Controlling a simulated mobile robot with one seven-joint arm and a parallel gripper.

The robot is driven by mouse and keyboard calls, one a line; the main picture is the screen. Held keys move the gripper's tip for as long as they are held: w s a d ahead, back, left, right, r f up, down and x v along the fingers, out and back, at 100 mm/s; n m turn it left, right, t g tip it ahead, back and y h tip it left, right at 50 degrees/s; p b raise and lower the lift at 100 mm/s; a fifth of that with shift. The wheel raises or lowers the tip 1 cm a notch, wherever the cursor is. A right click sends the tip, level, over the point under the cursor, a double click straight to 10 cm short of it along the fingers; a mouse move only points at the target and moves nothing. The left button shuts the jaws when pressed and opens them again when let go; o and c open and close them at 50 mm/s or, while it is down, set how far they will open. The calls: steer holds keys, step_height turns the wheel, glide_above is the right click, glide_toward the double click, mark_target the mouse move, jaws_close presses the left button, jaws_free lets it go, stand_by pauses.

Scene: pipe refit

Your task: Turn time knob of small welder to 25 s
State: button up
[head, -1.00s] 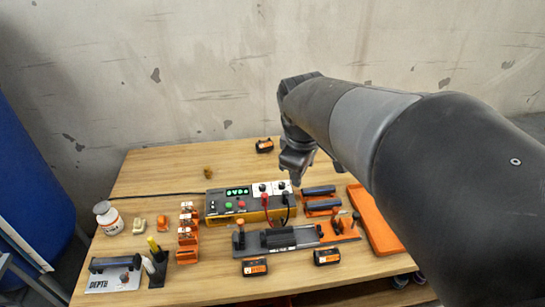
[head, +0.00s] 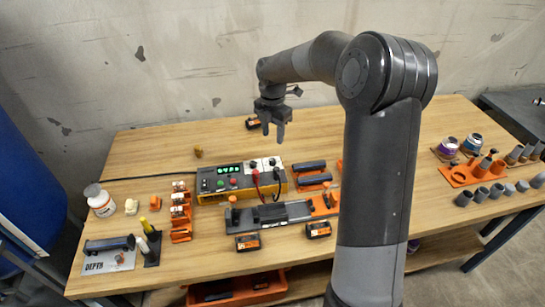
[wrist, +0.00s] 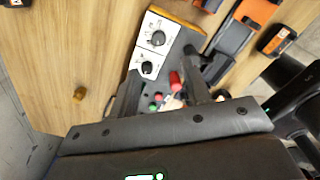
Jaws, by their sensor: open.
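The welder (head: 212,186) is a grey and yellow box in the middle of the table, with a lit green display (head: 230,169) and red and green buttons. Two black knobs on white dial panels sit at its right end, one left (head: 253,164) and one right (head: 272,162). In the wrist view they show as an upper knob (wrist: 158,38) and a lower knob (wrist: 147,68); their labels are too small to read. My gripper (head: 273,135) is open and empty, above and behind the knobs, apart from them. Its fingers (wrist: 163,92) point toward the welder in the wrist view.
Red and black plugs with leads stand on the welder's right side. Orange clamps (head: 181,212) stand to its left, and a grey fixture (head: 270,213) lies in front. A black and orange battery (head: 253,123) lies behind. The table's back left is mostly clear.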

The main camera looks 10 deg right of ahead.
mark_target(273, 159)
step_height(273, 159, down, 11)
steer(key=shift+w+f, duration=0.1)
stand_by(0.4)
steer(key=shift+c, duration=0.2)
jaws_close()
